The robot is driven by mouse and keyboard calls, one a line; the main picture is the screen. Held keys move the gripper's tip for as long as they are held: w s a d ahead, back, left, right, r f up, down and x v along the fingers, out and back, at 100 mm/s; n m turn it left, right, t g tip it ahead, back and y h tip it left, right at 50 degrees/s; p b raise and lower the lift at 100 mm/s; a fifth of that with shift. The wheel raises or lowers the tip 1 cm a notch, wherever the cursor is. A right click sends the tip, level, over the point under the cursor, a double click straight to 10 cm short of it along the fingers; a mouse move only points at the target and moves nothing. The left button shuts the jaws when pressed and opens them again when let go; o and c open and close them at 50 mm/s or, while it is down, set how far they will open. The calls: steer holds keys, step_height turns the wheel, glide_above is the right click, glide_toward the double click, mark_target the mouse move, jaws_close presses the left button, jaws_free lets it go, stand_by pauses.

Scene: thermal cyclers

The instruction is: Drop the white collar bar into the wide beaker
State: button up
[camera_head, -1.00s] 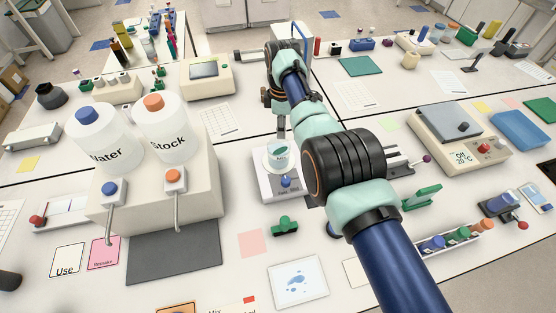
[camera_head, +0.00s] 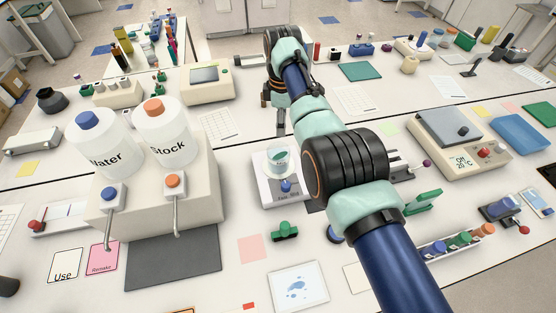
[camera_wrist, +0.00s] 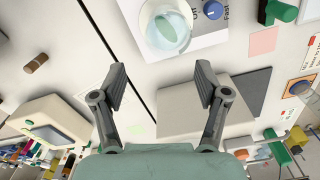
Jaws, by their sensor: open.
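The wide beaker (camera_head: 283,163) is clear glass and stands on a white stirrer plate (camera_head: 268,187) in the middle of the bench. In the wrist view the beaker (camera_wrist: 166,27) is at the top, and a green oval shape with a pale patch shows inside it. I cannot tell whether that shape is the white collar bar. My gripper (camera_wrist: 160,85) is open, with nothing between its fingers. In the head view my gripper (camera_head: 280,122) hangs behind the beaker, apart from it. A brown cylinder (camera_wrist: 36,63) lies on the bench at the left of the wrist view.
The Water (camera_head: 95,145) and Stock (camera_head: 165,135) bottles stand on a dispenser block left of the beaker. A green clamp-like piece (camera_head: 285,231) lies in front of the stirrer. A beige instrument (camera_head: 208,80) is behind left. A hotplate (camera_head: 462,150) is at right.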

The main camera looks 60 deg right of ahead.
step_height(320, 180, up, 3)
steer(key=shift+r, duration=0.15)
